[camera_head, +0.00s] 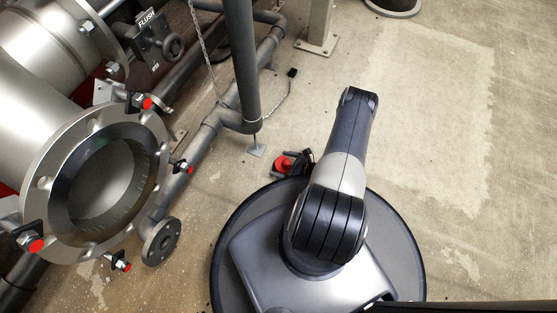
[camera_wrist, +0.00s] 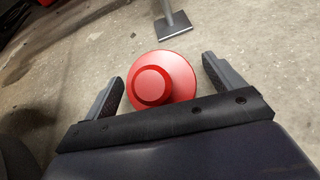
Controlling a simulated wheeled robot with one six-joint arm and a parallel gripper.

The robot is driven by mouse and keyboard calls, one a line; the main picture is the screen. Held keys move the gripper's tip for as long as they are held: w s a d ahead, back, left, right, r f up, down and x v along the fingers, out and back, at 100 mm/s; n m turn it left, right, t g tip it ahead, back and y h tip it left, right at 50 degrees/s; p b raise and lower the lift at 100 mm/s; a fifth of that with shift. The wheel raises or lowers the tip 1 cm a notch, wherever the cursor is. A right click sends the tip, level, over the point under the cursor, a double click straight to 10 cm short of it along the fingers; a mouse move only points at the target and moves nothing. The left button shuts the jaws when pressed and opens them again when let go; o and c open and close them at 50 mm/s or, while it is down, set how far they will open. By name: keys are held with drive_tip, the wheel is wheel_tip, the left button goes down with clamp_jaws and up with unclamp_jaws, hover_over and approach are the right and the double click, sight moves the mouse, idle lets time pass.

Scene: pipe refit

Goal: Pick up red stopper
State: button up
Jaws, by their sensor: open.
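The red stopper (camera_wrist: 163,78) is a round red disc with a smaller raised round knob on it. In the wrist view it sits between the two fingers of my gripper (camera_wrist: 163,78), with a gap to each finger. My gripper is open and empty. In the head view the red stopper (camera_head: 282,163) is small, on the concrete floor just beyond my round base. My gripper (camera_head: 300,160) shows there only as a dark shape beside it, partly hidden by my arm.
A large open pipe flange (camera_head: 42,160) with red-tipped clamps stands at left. Grey pipes (camera_head: 243,60) and a hanging chain (camera_head: 203,45) run behind the stopper. A post foot (camera_wrist: 173,26) stands on the floor beyond it. The floor at right (camera_head: 435,120) is clear.

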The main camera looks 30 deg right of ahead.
drive_tip(key=c, duration=1.3)
drive_tip(key=shift+o, duration=0.2)
